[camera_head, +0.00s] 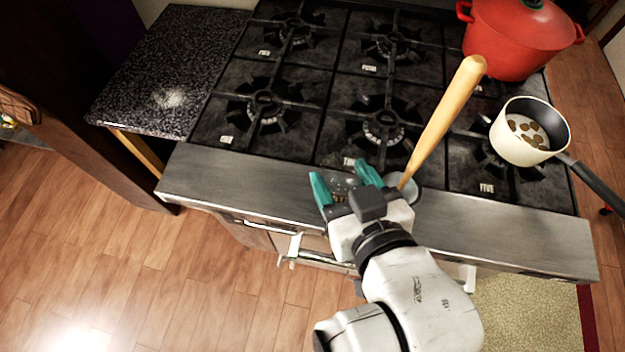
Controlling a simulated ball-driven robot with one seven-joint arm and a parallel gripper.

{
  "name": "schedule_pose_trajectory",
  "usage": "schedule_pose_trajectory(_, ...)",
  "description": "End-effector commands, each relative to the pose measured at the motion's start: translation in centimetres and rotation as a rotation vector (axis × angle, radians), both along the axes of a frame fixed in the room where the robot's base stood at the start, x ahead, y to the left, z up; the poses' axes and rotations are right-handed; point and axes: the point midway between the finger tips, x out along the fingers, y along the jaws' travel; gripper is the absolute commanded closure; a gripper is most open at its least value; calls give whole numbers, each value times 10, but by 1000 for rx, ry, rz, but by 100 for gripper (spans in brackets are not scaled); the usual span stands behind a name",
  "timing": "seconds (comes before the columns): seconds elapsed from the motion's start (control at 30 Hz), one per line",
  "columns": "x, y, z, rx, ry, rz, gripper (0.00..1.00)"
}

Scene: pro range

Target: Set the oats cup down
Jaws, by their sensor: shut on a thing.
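My gripper (343,181), with teal fingers, is over the steel front edge of the stove, near the burner marked THREE. It is shut on a small cup that I take for the oats cup (341,188). Only a little of the cup shows between the fingers, with brown and pale bits in it. My gripper and wrist hide the rest. I cannot tell whether the cup touches the steel edge or is held above it.
A wooden handle (440,122) rises from a grey round piece (405,184) just right of my gripper. A cream saucepan (522,150) with brown pieces stands at right, a red pot (515,40) behind it. The steel edge (235,178) is clear at left; a speckled counter (165,60) lies beyond.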

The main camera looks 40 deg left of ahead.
Motion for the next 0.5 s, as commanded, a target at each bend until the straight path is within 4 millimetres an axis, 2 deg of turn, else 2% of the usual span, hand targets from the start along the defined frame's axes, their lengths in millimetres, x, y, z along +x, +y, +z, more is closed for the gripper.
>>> schedule_pose_trajectory(0.07, 1, 18, -5, -3, 1, 4, 72)
schedule_pose_trajectory(0.2, 3, 38, -32, -4, 2, 2, 72)
schedule_pose_trajectory(0.33, 5, 52, -49, -2, 0, 0, 72)
schedule_pose_trajectory(0.5, 6, 61, -60, 0, -2, -1, 72)
